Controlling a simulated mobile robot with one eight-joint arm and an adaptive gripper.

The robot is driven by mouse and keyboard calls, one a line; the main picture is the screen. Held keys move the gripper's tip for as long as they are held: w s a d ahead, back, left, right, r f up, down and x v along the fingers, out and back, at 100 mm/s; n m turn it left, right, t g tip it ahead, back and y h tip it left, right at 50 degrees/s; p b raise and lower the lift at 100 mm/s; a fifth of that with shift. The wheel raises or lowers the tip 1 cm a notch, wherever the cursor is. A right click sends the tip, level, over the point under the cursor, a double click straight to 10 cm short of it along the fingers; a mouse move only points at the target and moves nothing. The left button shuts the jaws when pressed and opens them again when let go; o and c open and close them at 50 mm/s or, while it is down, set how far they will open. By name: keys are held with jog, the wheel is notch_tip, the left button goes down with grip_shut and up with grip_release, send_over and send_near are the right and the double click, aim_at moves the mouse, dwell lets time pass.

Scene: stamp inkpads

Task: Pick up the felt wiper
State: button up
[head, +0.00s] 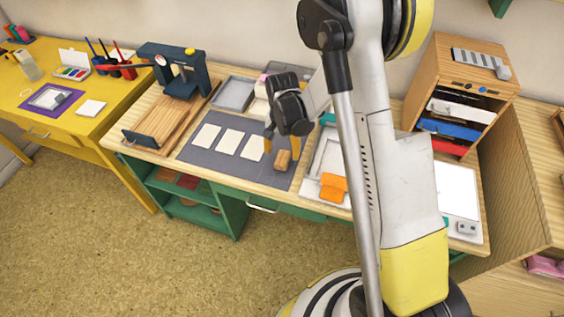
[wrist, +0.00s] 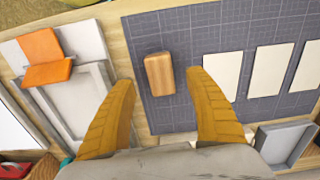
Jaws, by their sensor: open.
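A small tan wooden block (head: 283,160), which looks to be the felt wiper, lies on the dark grey mat (head: 207,153) near its right end. No felt shows on its visible top. In the wrist view the block (wrist: 158,73) lies ahead of and between my yellow fingers, nearer the left one. My gripper (head: 282,146) is open and empty, above and just behind the block in the head view. The wrist view shows the gripper (wrist: 161,80) with its fingers spread wider than the block. Neither finger appears to touch it.
Several cream cards (head: 229,142) lie left of the block on the mat. A light tray (head: 328,155) with an orange piece (head: 333,187) is to the right. A grey tray (head: 234,93) sits behind the mat. A wooden drawer unit (head: 440,80) stands farther right.

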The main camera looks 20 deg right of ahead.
aim_at(283, 158)
jog(key=f, duration=0.1)
jog(key=f+b, duration=0.1)
jog(key=f, duration=0.1)
jog(key=f+b, duration=0.1)
jog(key=shift+w+d+f, duration=0.15)
jog(key=shift+w+f, duration=0.1)
jog(key=shift+f, duration=0.1)
jog(key=shift+r, duration=0.1)
jog(key=c, duration=1.3)
jog(key=shift+o, duration=0.2)
